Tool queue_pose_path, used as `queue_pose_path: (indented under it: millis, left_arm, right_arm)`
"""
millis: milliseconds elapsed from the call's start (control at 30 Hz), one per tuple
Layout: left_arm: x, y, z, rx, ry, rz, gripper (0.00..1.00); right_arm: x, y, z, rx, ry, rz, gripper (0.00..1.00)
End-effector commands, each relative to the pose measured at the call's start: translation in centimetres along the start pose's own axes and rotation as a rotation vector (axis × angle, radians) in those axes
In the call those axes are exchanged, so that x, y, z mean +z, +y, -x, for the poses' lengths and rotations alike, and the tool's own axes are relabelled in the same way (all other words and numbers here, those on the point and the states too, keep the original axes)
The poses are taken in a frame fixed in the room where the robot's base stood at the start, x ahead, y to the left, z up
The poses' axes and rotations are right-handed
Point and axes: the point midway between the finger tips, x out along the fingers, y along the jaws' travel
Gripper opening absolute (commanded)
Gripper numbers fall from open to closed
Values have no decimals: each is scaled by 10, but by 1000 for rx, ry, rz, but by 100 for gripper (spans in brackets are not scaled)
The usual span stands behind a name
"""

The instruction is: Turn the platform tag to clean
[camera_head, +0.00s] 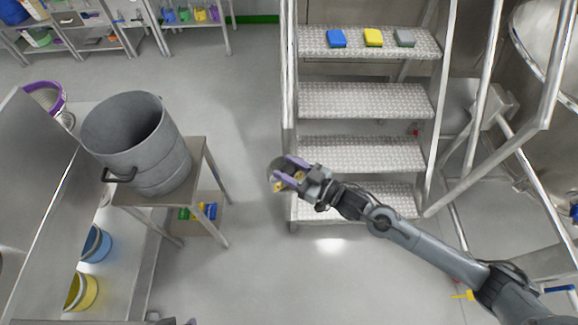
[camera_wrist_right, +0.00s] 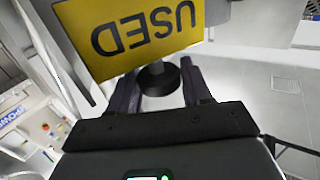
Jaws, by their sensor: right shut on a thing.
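The platform tag (camera_wrist_right: 132,35) is a yellow plate that reads USED, upside down in the right wrist view. A black round knob or stem (camera_wrist_right: 158,78) is below it, between the purple-grey fingers. My right gripper (camera_head: 283,177) is shut on the tag at this part, beside the lower left of the steps in the head view. There, only small yellow bits show between the fingers, and the lettering cannot be read. The tag's other face is hidden. A sliver of what seems my left gripper (camera_head: 180,321) shows at the bottom edge; its jaws cannot be made out.
Metal steps (camera_head: 362,100) with side rails stand behind my right arm. Blue (camera_head: 337,38), yellow (camera_head: 373,37) and grey (camera_head: 405,38) blocks lie on the top visible step. A grey bucket (camera_head: 135,140) stands on a small table at left. The floor between is clear.

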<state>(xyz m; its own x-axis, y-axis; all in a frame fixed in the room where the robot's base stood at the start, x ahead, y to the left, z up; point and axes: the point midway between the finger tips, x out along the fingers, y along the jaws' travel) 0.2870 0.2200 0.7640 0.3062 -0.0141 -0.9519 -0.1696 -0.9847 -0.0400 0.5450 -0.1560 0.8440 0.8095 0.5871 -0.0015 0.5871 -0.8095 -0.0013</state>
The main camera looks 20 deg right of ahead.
Motion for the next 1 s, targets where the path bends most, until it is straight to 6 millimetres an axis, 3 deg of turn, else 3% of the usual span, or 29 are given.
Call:
queue_pose_path:
  millis: [467, 500, 600, 1000]
  left_arm:
    - [-1, 1, 1, 5, 1, 6, 43]
    - [-1, 2, 1, 6, 1, 8, 43]
    - [-1, 3, 1, 9, 2, 11, 43]
    - [-2, 2, 3, 8, 1, 11, 43]
  right_arm:
    - [-1, 0, 0, -18, 3, 2, 18]
    - [-1, 0, 0, -18, 3, 2, 53]
    - [-1, 0, 0, -18, 2, 2, 68]
    - [-1, 0, 5, -17, 1, 1, 68]
